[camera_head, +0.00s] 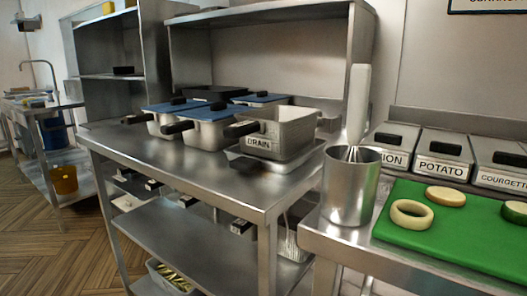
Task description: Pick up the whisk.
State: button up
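The whisk (358,105) stands upright in a metal cylinder pot (350,195), its thick white handle pointing up. The tops of its wires show just above the pot's rim; the rest of the wires are hidden inside. The pot stands at the left front corner of the right-hand steel counter. My gripper is not in view.
Right of the pot lies a green cutting board (455,245) with vegetable slices. Behind it are labelled bins, including POTATO (441,168). The steel table (180,160) on the left holds a DRAIN container (262,142) and blue-lidded pans (205,115). Wooden floor is open at left.

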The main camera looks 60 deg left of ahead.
aim_at(360, 74)
jog(key=u, duration=1.9)
